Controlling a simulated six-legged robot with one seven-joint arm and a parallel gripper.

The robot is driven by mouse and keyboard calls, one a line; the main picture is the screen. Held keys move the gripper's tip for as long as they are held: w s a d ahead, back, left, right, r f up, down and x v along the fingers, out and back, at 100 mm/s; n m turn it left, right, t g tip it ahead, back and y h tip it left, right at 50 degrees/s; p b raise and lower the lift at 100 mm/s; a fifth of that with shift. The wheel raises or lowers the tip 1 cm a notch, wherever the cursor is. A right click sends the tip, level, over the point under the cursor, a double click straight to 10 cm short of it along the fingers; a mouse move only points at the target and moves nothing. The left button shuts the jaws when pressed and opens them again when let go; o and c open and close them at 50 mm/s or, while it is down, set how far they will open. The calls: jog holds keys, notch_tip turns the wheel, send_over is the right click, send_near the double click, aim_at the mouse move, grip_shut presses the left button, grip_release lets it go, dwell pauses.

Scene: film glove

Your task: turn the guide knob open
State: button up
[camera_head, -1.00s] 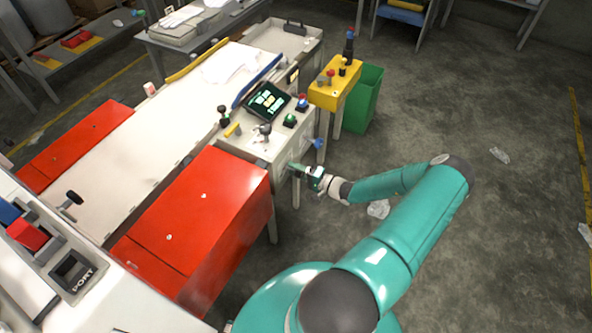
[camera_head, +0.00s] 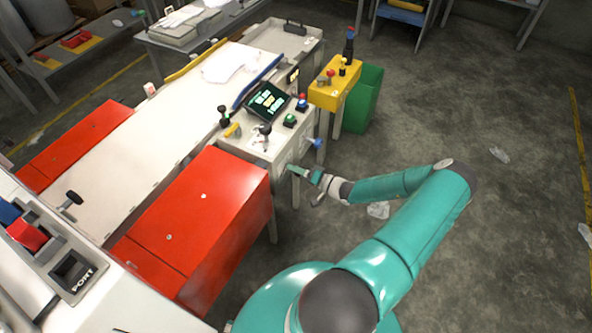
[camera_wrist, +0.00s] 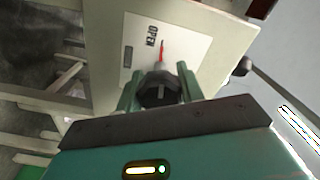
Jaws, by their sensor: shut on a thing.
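The guide knob (camera_wrist: 160,92) is a dark, faceted knob on a pale plate in the wrist view. A thin red mark and the word OPEN (camera_wrist: 152,36) show on the plate just beyond it. My gripper (camera_wrist: 159,88) has one green finger on each side of the knob and is shut on it. In the head view my gripper (camera_head: 293,168) reaches the right-hand face of the pale control cabinet (camera_head: 282,158), below its top. The knob itself is hidden or too small to tell there.
The cabinet's top carries a screen (camera_head: 267,100), small levers and coloured buttons. A blue knob (camera_head: 317,143) sticks out farther along the same face. A red cover (camera_head: 200,215) stands to the left. A yellow box (camera_head: 335,90) and green bin (camera_head: 366,98) stand behind. Floor at right is mostly clear.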

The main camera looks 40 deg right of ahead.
jog(key=shift+s+d, duration=0.1)
jog(key=o, duration=1)
jog(key=v, duration=1.3)
jog(key=shift+s, duration=0.35)
